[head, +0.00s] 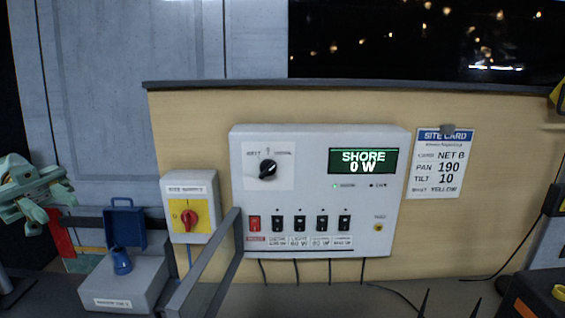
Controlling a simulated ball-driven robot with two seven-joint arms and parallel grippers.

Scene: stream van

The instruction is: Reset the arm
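A grey angled bar frame (203,264) juts up in front of the panel's lower left. A red-knobbed switch box (190,181), a grey box with a blue lid (126,286) and mint clamps (35,192) stand left. A dark case (535,296) sits lower right.

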